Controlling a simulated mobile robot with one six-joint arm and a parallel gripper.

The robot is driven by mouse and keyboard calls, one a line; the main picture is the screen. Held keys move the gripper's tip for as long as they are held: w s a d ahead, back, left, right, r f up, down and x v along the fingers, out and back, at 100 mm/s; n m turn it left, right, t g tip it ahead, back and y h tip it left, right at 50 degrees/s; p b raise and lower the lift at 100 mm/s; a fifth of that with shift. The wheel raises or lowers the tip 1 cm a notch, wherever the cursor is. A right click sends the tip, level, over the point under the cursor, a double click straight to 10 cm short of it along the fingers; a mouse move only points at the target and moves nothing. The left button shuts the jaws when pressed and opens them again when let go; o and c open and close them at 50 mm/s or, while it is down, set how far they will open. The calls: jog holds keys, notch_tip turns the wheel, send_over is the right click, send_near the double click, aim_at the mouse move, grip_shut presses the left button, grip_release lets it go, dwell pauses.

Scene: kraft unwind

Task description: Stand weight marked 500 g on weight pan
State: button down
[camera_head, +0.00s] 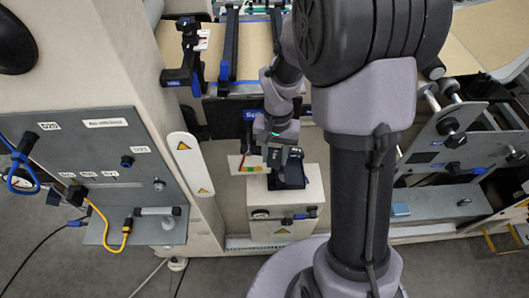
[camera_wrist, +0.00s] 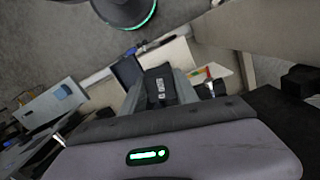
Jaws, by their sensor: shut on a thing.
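My gripper (camera_wrist: 160,90) is shut on a dark block with white marking, which I take to be the weight (camera_wrist: 159,82); the marking is too small to read. In the head view my gripper (camera_head: 274,155) hangs above the left part of a pale cabinet top. A dark square tray (camera_head: 293,174), probably the weight pan, lies on that top, just right of and below the gripper. In the wrist view the dark tray (camera_wrist: 127,70) shows left of the weight. Whether the weight touches it I cannot tell.
A white card with coloured bands (camera_head: 247,164) lies left of the gripper. The pale cabinet (camera_head: 280,213) has dark fittings on its front. A grey panel with a yellow cable (camera_head: 126,234) stands at left. Machine rollers and a grey shelf (camera_head: 430,206) are at right.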

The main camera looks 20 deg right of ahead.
jog(key=s+d+r+m+t+y+p, duration=0.15)
jog(key=d+m, duration=0.25)
jog(key=m, duration=0.4)
jog(key=s+d+r+m+y+p, duration=0.1)
jog(key=s+d+r+m+p, duration=0.2)
jog(key=m, duration=0.4)
jog(key=b+x, duration=0.2)
jog(key=x, duration=0.1)
jog(key=d+b+x, duration=0.1)
jog(key=b+x, duration=0.4)
jog(key=shift+w+d+f, duration=0.15)
jog(key=shift+w+f, duration=0.1)
jog(key=shift+f, duration=0.3)
jog(key=c, duration=0.9)
grip_release()
jog(key=shift+o, duration=0.2)
